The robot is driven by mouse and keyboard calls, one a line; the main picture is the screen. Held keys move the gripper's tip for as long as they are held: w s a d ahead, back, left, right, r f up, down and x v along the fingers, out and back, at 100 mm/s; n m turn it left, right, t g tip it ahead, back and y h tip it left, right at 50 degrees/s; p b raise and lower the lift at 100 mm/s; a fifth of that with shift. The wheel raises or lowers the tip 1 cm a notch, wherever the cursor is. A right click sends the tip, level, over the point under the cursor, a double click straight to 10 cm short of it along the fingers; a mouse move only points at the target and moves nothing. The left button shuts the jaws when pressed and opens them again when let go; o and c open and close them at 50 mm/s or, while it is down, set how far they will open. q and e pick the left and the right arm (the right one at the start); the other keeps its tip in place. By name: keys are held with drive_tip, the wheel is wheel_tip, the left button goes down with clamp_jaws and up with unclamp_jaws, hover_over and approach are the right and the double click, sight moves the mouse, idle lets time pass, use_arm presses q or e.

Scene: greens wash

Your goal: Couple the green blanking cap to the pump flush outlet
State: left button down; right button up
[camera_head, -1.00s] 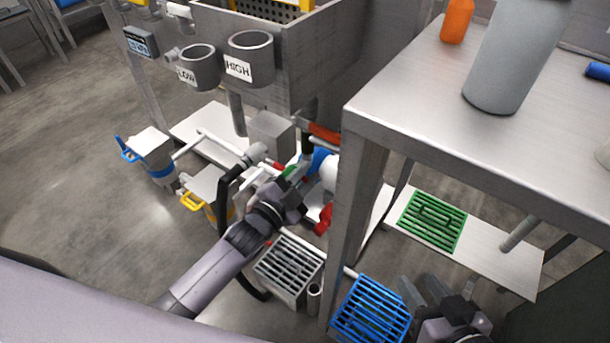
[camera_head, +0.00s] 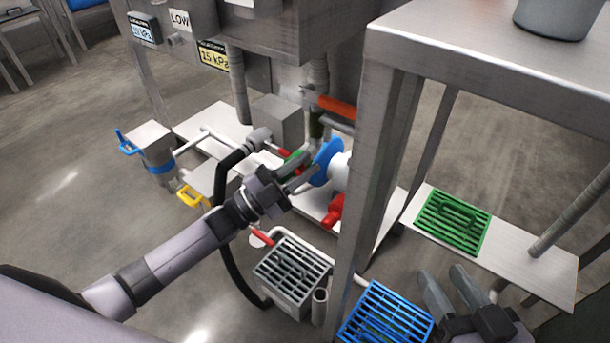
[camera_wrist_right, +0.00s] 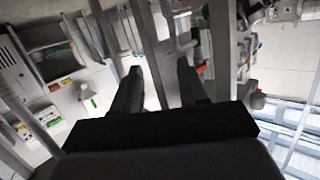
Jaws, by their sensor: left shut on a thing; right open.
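My left gripper (camera_head: 303,172) reaches in from the left, low between the steel sink unit and the table leg. It is shut on a small green piece, which looks like the green blanking cap (camera_head: 296,158); the fingers partly cover it. Just right of the fingertips is a blue disc (camera_head: 325,162) on a white rounded body (camera_head: 341,172), apparently the pump. I cannot make out the flush outlet, nor whether the cap touches anything. My right gripper (camera_head: 452,288) is open and empty at the lower right; its open fingers also show in the right wrist view (camera_wrist_right: 160,88).
A steel table leg (camera_head: 362,180) stands close right of the pump. A red valve handle (camera_head: 334,210) and an orange-red handle (camera_head: 330,105) are nearby. A black hose (camera_head: 230,250) loops under my left arm. A grey grated box (camera_head: 292,272) and blue grate (camera_head: 385,318) stand in front; a green grate (camera_head: 453,220) lies right.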

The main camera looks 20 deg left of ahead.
use_arm(q)
drive_tip(key=shift+a+f+m+h, duration=0.1)
drive_tip(key=shift+f+m+h, duration=0.05)
drive_tip(key=shift+m+h, duration=0.2)
drive_tip(key=c, duration=1.1)
unclamp_jaws()
drive_tip(key=shift+p+v, duration=0.45)
drive_tip(key=shift+v, duration=3.1)
